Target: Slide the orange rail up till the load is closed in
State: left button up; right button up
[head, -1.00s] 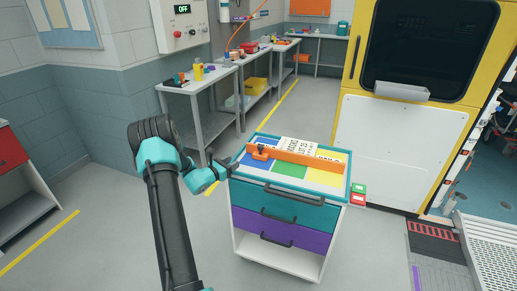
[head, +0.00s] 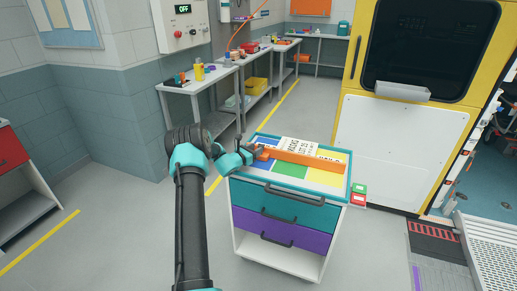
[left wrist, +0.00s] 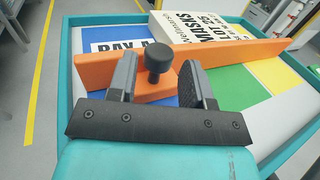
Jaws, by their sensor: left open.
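The orange rail (head: 302,155) lies across the coloured top of the cart, and it also shows in the left wrist view (left wrist: 230,53). A black knob (left wrist: 160,58) stands on the rail's left foot. My left gripper (head: 256,150) is open at the rail's left end; in the left wrist view its fingers (left wrist: 158,78) stand on either side of the knob, not closed on it. The load, a white box with black lettering (head: 298,145), lies behind the rail, partly hidden by it. My right gripper is not in view.
The cart's tray has a raised teal rim (head: 279,183) around the coloured panels. Metal benches (head: 205,88) with tools stand behind at left. A yellow-framed vehicle door (head: 415,50) and a metal ramp (head: 492,250) are at right. Grey floor surrounds the cart.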

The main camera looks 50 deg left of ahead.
pick_arm(q)
jog(key=shift+w+a, duration=0.1)
jog(key=shift+w, duration=1.15)
jog(key=shift+c, duration=0.4)
grip_shut()
